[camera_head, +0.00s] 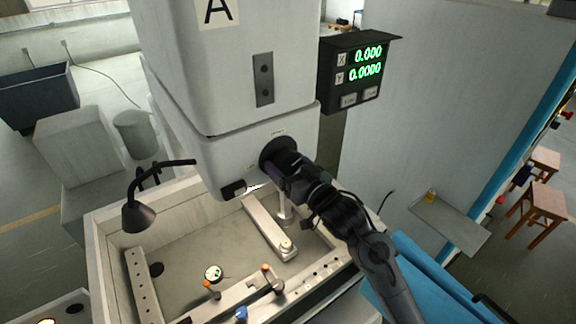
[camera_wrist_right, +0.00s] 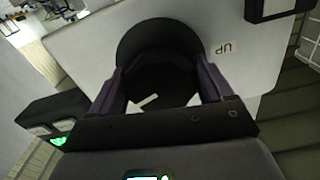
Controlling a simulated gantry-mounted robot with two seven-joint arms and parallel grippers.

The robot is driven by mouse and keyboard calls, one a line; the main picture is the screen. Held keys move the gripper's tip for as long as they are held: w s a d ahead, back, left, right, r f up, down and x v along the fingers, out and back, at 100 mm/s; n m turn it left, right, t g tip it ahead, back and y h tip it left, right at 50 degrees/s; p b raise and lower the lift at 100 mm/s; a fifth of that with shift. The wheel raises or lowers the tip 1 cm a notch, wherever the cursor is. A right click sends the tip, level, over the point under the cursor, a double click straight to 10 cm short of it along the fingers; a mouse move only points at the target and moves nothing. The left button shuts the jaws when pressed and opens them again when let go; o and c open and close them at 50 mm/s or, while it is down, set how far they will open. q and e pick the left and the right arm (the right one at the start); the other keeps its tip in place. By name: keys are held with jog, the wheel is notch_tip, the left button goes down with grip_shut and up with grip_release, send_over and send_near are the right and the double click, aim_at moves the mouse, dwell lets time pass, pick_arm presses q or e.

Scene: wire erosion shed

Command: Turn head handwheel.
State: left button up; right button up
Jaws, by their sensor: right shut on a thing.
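The head handwheel (camera_head: 276,151) is a dark round wheel on the front of the white machine head (camera_head: 240,158). My right gripper (camera_head: 290,165) is at the wheel and covers part of it in the head view. In the right wrist view the black wheel (camera_wrist_right: 160,40) fills the space between the two purple-grey fingers of my right gripper (camera_wrist_right: 160,88), which are shut on it. A label reading "UP" shows on the head beside the wheel. My left gripper is not in view.
A readout box (camera_head: 358,72) showing X 0.000 and Y 0.0000 hangs right of the head. A black lamp (camera_head: 139,216) leans over the work tank (camera_head: 97,232) below. A small shelf (camera_head: 450,222) is at the right.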

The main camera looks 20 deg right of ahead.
jog(key=shift+n, duration=0.3)
jog(key=shift+n, duration=0.9)
jog(key=n+b, duration=0.1)
jog(key=n, duration=0.3)
jog(key=shift+d, duration=0.1)
jog(key=n+b, duration=0.2)
jog(key=n, duration=0.2)
jog(key=shift+d, duration=0.1)
jog(key=shift+r+n+b, duration=0.1)
jog(key=shift+n+b, duration=0.65)
jog(key=shift+n, duration=0.95)
jog(key=o, duration=1)
jog(key=shift+c, duration=0.2)
